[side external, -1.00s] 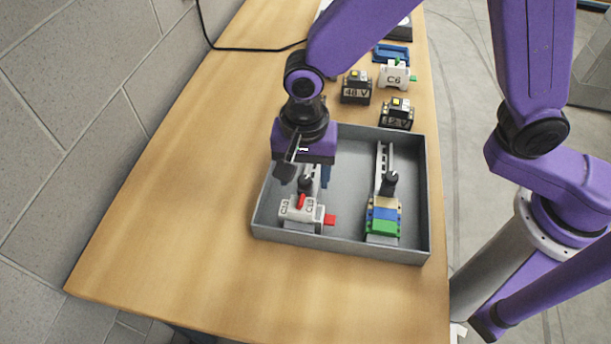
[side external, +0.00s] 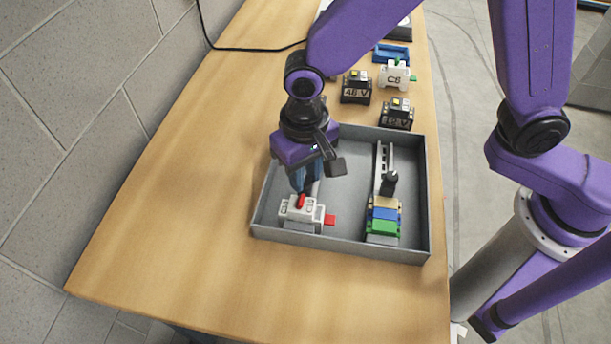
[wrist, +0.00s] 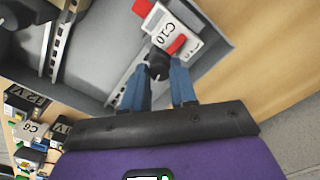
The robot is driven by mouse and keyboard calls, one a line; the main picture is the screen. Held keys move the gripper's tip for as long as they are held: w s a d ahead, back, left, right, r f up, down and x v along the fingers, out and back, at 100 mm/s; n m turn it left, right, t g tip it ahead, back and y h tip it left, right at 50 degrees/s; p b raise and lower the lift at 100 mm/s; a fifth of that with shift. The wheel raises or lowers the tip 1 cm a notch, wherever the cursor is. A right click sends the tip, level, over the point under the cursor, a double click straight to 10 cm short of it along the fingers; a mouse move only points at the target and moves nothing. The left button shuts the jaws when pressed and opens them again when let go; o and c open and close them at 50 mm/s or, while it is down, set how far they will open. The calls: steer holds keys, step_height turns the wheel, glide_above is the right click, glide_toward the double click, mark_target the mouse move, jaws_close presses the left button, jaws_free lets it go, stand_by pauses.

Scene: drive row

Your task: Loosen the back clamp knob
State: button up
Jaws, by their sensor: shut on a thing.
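My gripper (wrist: 160,85) has its blue fingers shut on a black clamp knob (wrist: 158,66) on the left rail, next to the white C10 module (wrist: 172,30). In the side view my gripper (side external: 302,186) points down over that rail, and its fingers hide the knob. The white module (side external: 300,209), with a red lever on top and a red tab at its right, stands just in front of it. A second black clamp knob (side external: 389,183) stands on the right rail (side external: 380,158), behind yellow, blue and green terminal blocks (side external: 384,216); nothing touches it.
Both rails lie in a grey tray (side external: 345,244) with raised walls. Behind it stand two dark modules (side external: 356,88) (side external: 397,114), a white C6 module (side external: 394,75) and a blue tray-like piece (side external: 391,52). The wooden table (side external: 190,200) is clear at left.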

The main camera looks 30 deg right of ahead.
steer(key=n, duration=0.5)
steer(key=shift+n, duration=0.4)
steer(key=n, duration=0.4)
steer(key=shift+n, duration=0.3)
steer(key=o, duration=1.5)
steer(key=shift+r, duration=0.15)
steer(key=shift+r, duration=3.4)
steer(key=s+d+r, duration=0.1)
steer(key=s+d, duration=0.6)
steer(key=d, duration=0.6)
steer(key=s+d+r+n, duration=0.1)
steer(key=s+d, duration=0.7)
steer(key=d, duration=0.4)
steer(key=shift+s+d+n, duration=0.25)
steer(key=shift+d+n, duration=0.05)
steer(key=shift+d, duration=0.1)
